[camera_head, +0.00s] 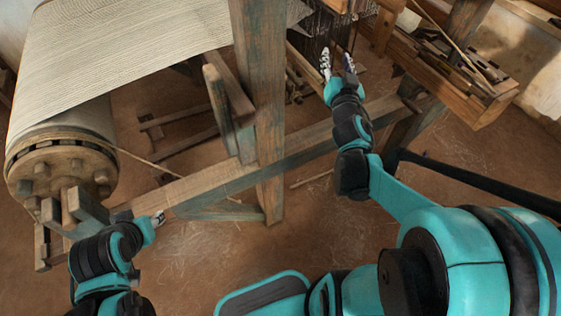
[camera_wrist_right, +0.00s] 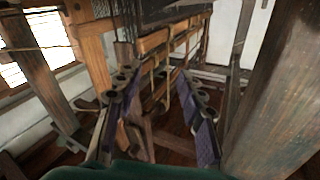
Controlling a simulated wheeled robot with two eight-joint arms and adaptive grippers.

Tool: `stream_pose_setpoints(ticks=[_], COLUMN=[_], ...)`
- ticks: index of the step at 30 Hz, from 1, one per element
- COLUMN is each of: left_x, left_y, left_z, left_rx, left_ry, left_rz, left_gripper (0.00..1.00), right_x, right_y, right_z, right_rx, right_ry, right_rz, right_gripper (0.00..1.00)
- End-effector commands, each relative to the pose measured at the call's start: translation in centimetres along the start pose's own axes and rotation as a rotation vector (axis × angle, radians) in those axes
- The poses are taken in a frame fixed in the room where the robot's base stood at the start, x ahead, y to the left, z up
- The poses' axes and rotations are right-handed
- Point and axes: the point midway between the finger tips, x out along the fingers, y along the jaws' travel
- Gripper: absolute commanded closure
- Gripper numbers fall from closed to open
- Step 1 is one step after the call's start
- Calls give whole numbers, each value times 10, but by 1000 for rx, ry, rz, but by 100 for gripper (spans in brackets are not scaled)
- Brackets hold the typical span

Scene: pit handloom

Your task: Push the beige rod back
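In the right wrist view, light wooden bars (camera_wrist_right: 153,41) of the loom run across beyond my fingers. I cannot tell for certain which bar is the beige rod. My right gripper (camera_head: 337,62) reaches in below the loom's threads at the top of the head view. Its two fingers stand apart with nothing between them, and they also show open in the wrist view (camera_wrist_right: 157,85). The bars look apart from the fingertips. My left gripper (camera_head: 159,217) is low at the left, by the loom's lower beam; its fingers are too small to read.
A thick post (camera_head: 259,90) stands left of my right gripper. The cloth roller (camera_head: 62,166) is at the left. A wooden tray (camera_head: 477,107) with thin sticks hangs at the upper right. In the wrist view a broad post (camera_wrist_right: 280,100) is close on the right. The floor is mostly clear.

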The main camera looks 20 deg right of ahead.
Motion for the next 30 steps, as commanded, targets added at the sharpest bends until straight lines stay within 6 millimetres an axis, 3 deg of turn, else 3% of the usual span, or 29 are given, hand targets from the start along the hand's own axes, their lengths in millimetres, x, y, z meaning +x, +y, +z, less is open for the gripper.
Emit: stream_pose_setpoints(ticks=[12,30], left_x=[0,0], left_y=[0,0], left_z=[0,0], left_rx=[0,0], left_ry=[0,0], left_rz=[0,0], left_gripper=[61,61], right_x=[-57,-148], right_y=[-20,-68], right_z=[57,132], right_rx=[17,-17], right_ry=[-318,-726], right_rz=[119,27], right_gripper=[61,61])
